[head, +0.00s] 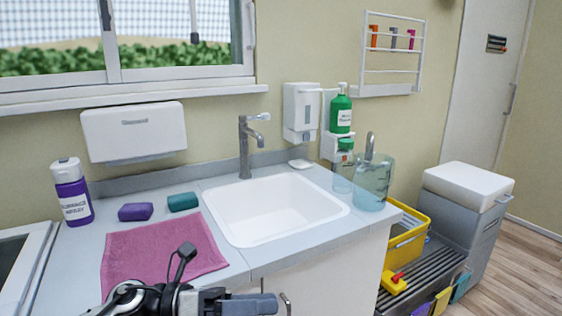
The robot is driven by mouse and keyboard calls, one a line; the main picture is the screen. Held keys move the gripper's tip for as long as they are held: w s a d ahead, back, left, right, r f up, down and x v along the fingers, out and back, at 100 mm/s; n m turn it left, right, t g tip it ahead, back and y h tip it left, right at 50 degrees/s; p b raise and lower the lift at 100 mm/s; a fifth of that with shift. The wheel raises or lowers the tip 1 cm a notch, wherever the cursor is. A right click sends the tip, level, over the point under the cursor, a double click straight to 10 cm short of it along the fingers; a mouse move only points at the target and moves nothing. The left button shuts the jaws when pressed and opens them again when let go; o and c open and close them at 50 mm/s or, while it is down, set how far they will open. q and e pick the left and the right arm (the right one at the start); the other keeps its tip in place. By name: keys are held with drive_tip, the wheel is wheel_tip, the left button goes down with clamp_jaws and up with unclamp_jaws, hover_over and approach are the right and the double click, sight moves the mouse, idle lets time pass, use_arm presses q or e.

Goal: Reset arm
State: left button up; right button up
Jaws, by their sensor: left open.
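My left gripper (246,303) shows at the bottom edge of the head view, in front of the counter and below the pink towel. It is open, and I see nothing between its fingers. Its lower part is cut off by the frame. My black and silver wrist parts overlap the towel's front edge in the picture. My right gripper is not in view.
The counter holds a pink towel (150,255), purple sponge (135,211), teal sponge (183,201), purple bottle (73,195), white sink (270,208) with faucet (245,150), and clear jug (372,185). A yellow crate (405,235) and lidded bin (462,215) stand right.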

use_arm(q)
drive_tip(key=s+a+f+m+t+y, duration=0.4)
drive_tip(key=f+m, duration=0.7)
drive_tip(key=m, duration=0.3)
drive_tip(key=s+a+f+m+t+y, duration=0.5)
drive_tip(key=s+f+m+y, duration=0.4)
drive_tip(key=m, duration=0.6)
wheel_tip(320, 180, down, 2)
drive_tip(key=shift+a+f+y, duration=0.1)
drive_tip(key=shift+a+y, duration=0.5)
drive_tip(key=shift+y, duration=0.2)
